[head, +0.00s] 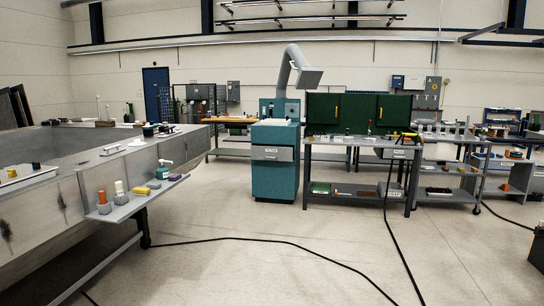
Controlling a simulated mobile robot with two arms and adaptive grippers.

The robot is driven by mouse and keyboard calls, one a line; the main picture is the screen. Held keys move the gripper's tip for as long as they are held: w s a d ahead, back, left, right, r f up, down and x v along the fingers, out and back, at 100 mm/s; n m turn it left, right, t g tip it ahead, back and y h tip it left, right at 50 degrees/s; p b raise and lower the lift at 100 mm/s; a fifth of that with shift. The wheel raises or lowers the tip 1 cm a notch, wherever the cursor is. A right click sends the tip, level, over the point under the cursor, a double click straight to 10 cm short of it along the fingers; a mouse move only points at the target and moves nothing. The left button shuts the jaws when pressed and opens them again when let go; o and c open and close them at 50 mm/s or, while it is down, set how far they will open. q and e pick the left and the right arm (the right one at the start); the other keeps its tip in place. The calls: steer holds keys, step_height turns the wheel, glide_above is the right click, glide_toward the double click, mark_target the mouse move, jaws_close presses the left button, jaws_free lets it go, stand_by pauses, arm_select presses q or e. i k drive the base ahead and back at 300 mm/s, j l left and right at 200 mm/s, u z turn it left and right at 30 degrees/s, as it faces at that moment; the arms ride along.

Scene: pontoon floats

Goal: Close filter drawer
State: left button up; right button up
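A teal extraction cabinet (274,181) stands on the floor near the middle of the head view, with a grey duct arm (291,65) rising above it. A grey drawer front (271,153) with a small white label sits in its upper part. The drawer front seems to stand out a little from the teal body, but I cannot tell how far from here. The cabinet is some way off across the floor. Neither of my grippers shows.
A long grey pontoon (130,165) fills the left, with a side shelf (140,203) holding bottles and sponges. A workbench (355,152) stands right of the cabinet. Black cables (250,239) cross the floor. The floor (220,215) before the cabinet is otherwise clear.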

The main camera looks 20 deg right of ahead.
mark_target(260, 151)
steer(key=i+l+z, duration=0.2)
steer(key=i, duration=0.2)
steer(key=i+l+z, duration=0.25)
steer(key=i, duration=0.15)
steer(key=i+z, duration=0.4)
steer(key=i, duration=3.75)
steer(key=l, duration=0.1)
